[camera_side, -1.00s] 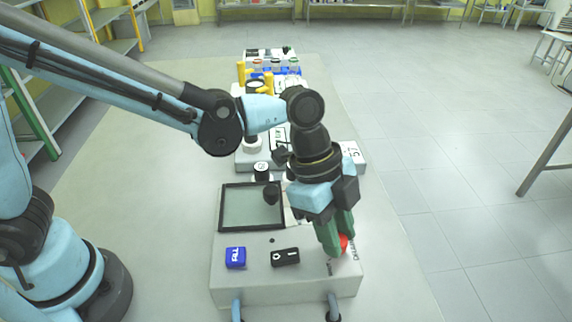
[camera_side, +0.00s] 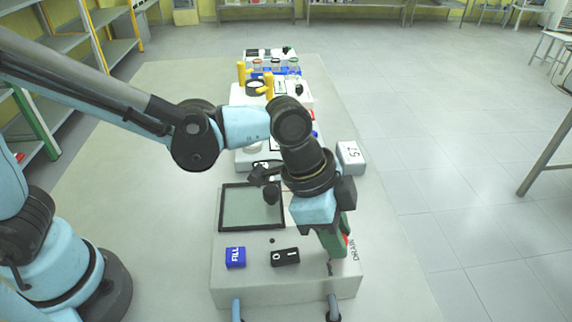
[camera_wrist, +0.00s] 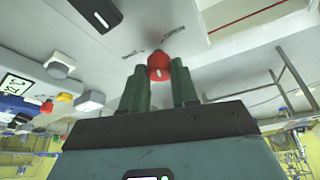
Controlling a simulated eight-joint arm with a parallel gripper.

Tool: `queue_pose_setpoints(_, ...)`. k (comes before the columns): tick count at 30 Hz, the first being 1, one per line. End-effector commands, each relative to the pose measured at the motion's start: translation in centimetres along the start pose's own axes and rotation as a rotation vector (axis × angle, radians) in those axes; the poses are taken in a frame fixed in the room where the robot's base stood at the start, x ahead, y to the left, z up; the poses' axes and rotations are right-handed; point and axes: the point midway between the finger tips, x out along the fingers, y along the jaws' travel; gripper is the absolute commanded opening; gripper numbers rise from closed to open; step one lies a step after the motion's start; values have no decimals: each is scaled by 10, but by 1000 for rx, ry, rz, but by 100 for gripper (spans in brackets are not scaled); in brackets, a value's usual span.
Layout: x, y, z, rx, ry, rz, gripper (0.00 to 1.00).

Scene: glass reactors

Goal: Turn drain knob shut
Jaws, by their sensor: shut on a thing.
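The red drain knob (camera_side: 347,240) sits near the right front of the grey panel box (camera_side: 300,285), beside the "DRAIN" lettering. My gripper (camera_side: 333,246) has its green fingers around it and mostly hides it. In the wrist view the knob (camera_wrist: 160,65) shows between the two green fingertips (camera_wrist: 160,82), with a short white mark on its face. My gripper is shut on the knob.
A blue "FILL" block (camera_side: 235,257) and a black switch (camera_side: 285,256) lie left of the knob. A dark-framed screen (camera_side: 251,208) is behind them. A grey box marked 57 (camera_side: 350,157) stands farther back.

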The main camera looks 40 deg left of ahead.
Motion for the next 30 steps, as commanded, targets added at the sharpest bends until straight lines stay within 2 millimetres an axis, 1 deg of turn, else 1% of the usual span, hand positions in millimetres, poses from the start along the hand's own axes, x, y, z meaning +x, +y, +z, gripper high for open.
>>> queue_pose_setpoints(24,1,5,-2,-708,0,-296,0)
queue_pose_setpoints(30,2,5,-3,-858,0,-358,0)
